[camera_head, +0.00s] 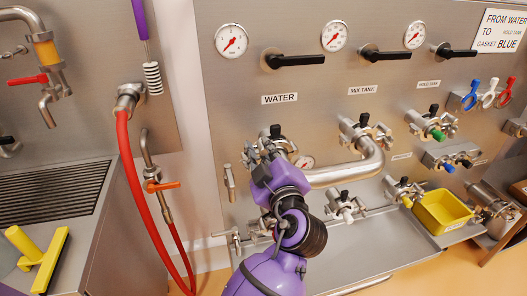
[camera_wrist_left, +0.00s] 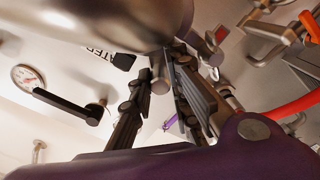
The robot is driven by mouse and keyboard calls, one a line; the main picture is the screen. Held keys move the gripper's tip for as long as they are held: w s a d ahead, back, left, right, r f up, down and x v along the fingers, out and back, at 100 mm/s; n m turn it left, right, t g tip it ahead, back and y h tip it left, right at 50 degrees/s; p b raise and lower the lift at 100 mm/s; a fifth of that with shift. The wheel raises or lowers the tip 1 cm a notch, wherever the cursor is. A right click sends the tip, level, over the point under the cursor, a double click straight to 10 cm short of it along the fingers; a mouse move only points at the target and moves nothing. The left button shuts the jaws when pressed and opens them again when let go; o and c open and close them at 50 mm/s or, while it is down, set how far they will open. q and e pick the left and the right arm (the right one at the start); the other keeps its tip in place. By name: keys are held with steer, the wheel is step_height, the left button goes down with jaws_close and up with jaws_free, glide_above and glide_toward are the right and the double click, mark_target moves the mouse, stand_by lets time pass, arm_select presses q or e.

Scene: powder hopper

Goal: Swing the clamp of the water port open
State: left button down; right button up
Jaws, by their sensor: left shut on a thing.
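The water port's clamp (camera_head: 276,132) is on the steel panel below the WATER label (camera_head: 279,98), with a black knob on top. My left gripper (camera_head: 262,156) is at the port and hides much of the clamp. In the left wrist view, its dark fingers (camera_wrist_left: 160,92) are on either side of a small metal piece (camera_wrist_left: 159,70) beneath a large shiny pipe (camera_wrist_left: 95,18). The gripper is shut on this piece, which looks like part of the clamp. How far the clamp is swung cannot be told. My right gripper is not in view.
A thick curved steel pipe (camera_head: 350,172) runs close to the right of my left gripper. More clamped ports, including the mix tank port (camera_head: 364,133), lie further right. A yellow bin (camera_head: 441,212) sits on the shelf. A red hose (camera_head: 137,190) hangs on the left.

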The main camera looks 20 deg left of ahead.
arm_select(q)
steer(key=shift+w+a+r, duration=0.1)
steer(key=shift+a+r, duration=0.05)
steer(key=shift+r, duration=0.3)
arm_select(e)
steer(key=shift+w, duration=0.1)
arm_select(q)
steer(key=shift+w+r, duration=0.15)
steer(key=shift+r, duration=0.2)
steer(key=shift+w+d+r, duration=0.65)
steer(key=shift+d+r, duration=0.05)
steer(key=shift+d, duration=0.1)
steer(key=shift+w+d+r, duration=0.25)
steer(key=shift+d+r, duration=0.1)
steer(key=shift+d, duration=0.1)
steer(key=shift+w+d+r, duration=0.5)
steer(key=shift+d+r, duration=0.2)
steer(key=shift+d, duration=0.1)
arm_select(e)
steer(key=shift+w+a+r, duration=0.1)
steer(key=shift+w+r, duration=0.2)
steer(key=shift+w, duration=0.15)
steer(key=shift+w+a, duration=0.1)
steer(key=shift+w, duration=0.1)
